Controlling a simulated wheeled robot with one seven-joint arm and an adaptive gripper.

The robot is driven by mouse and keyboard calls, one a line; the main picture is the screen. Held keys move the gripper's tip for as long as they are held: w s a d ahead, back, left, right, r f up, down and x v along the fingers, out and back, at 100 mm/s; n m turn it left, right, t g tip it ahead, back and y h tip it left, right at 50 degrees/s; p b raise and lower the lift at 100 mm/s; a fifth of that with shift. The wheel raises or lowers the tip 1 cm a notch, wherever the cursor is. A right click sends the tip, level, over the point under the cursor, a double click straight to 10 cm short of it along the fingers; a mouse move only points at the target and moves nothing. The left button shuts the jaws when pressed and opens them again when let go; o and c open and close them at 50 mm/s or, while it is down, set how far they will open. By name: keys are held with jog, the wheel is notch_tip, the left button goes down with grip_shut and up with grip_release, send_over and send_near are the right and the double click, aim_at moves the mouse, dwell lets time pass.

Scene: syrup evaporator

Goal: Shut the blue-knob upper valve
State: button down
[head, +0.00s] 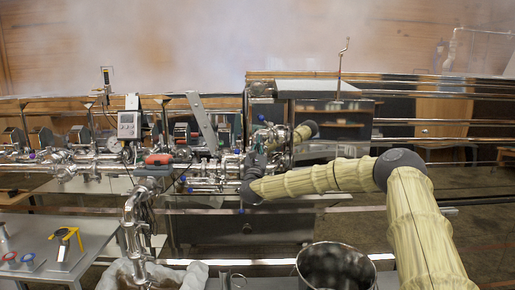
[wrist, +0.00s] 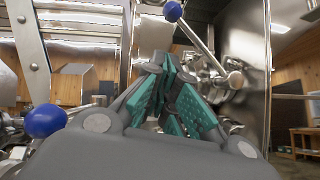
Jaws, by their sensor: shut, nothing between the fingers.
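In the head view, a small blue knob (head: 261,117) shows at the upper part of the steel pipework, just above my gripper (head: 256,152). In the wrist view, a blue knob (wrist: 172,11) tips a metal lever that slopes down right to a silver pivot. My gripper (wrist: 170,65), with teal pads, is shut and empty, its fingertips below that knob and left of the lever. A second blue knob (wrist: 45,121) shows large at the left of the wrist view. Whether my gripper touches the lever, I cannot tell.
Steel pipes with gauges and a digital meter (head: 128,124) run along the left. A grey side table (head: 95,245) stands at the lower left. A steel pot (head: 335,266) is at the bottom, near my arm. Steam covers the back. Open floor shows at the right.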

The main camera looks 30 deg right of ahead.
aim_at(272, 128)
jog(key=shift+w+d+r+p, duration=0.1)
jog(key=shift+d+r+p, duration=0.2)
jog(key=shift+r, duration=0.4)
jog(key=shift+w+d+r+p, duration=0.1)
jog(key=shift+d+r+p, duration=0.1)
jog(key=shift+r+p, duration=0.4)
jog(key=shift+w+d+r+p, duration=0.1)
jog(key=shift+d+r+p, duration=0.15)
jog(key=shift+r, duration=0.55)
jog(key=shift+s+d+m+b, duration=0.2)
jog(key=shift+m+b, duration=0.1)
jog(key=shift+b, duration=0.75)
jog(key=shift+w+r+g+h+b, duration=0.1)
jog(key=shift+r+g+h+b, duration=0.05)
jog(key=shift+g+h+b, duration=0.2)
